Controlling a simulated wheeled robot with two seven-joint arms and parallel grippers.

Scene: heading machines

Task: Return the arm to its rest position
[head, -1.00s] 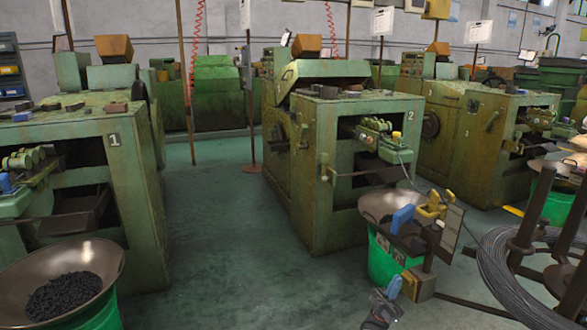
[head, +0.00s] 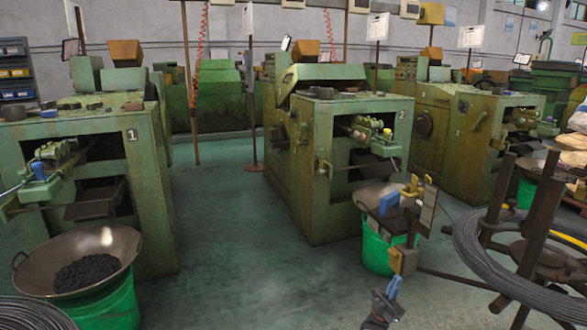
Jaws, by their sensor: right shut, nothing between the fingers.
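My right gripper (head: 383,304) shows at the bottom edge of the head view, right of centre. It is dark with a blue part on it. It is shut with nothing between its fingers. It appears in front of the green floor, below the stand with blue and yellow parts beside machine 2 (head: 350,185). It appears apart from them. Most of my right arm is out of the picture. My left gripper is not in view.
Machine 1 (head: 150,215) stands at left. A metal bowl of dark small parts (head: 85,270) rests on a green bucket before it. Another bowl on a green bucket (head: 375,250) stands by machine 2. Wire coils (head: 470,250) lie at right. The green floor (head: 225,240) between the machines is clear.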

